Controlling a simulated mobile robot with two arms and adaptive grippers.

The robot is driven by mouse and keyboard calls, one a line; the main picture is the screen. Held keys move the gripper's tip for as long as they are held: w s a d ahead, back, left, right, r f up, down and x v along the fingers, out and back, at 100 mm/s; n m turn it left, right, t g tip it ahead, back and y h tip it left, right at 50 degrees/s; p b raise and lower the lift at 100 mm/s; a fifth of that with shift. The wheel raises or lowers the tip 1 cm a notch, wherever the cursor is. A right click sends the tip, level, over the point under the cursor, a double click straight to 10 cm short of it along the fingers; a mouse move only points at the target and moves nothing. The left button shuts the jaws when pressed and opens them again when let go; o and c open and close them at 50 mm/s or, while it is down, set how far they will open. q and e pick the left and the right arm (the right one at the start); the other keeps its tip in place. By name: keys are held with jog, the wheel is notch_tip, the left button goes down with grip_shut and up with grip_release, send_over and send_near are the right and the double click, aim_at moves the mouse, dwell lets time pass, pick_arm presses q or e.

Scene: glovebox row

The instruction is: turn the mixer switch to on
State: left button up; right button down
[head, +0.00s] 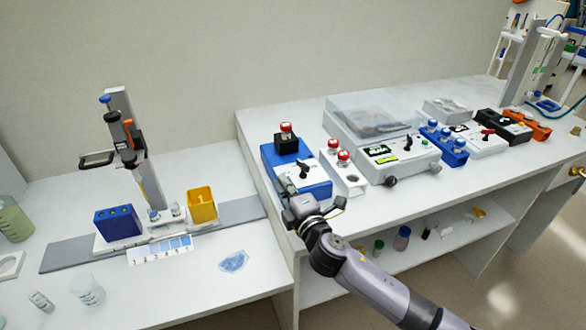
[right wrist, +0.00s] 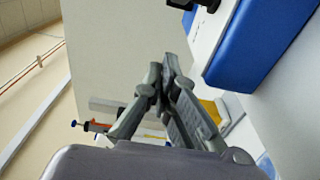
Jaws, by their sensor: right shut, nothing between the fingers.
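The blue device (head: 318,187) on the raised bench looks like the mixer. It has a black block (head: 287,143) with a red-capped tube on top. Its white front panel carries a small black switch (head: 303,172); I cannot read its on and off marks. My right gripper (head: 284,187) is shut and empty, at the near left edge of the blue device, just short of the panel. In the right wrist view the closed fingertips (right wrist: 163,72) show apart from the blue body (right wrist: 262,45) at upper right. The switch is not clear there. My left gripper is not in view.
A white rack (head: 352,180) with red-capped tubes stands close right of the mixer. A clear-lidded machine (head: 398,160) is beyond it. On the lower bench at left are a pipette stand (head: 120,95), a blue box (head: 117,223) and a yellow box (head: 202,205).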

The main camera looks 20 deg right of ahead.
aim_at(303, 165)
jog(key=w+d, duration=0.1)
jog(key=w, duration=0.1)
jog(key=w+d+p, duration=0.1)
jog(key=shift+w+d, duration=0.45)
jog(key=shift+d, duration=0.3)
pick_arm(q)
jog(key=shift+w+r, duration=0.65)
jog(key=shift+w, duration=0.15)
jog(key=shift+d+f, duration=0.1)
pick_arm(e)
jog(key=shift+w, duration=0.1)
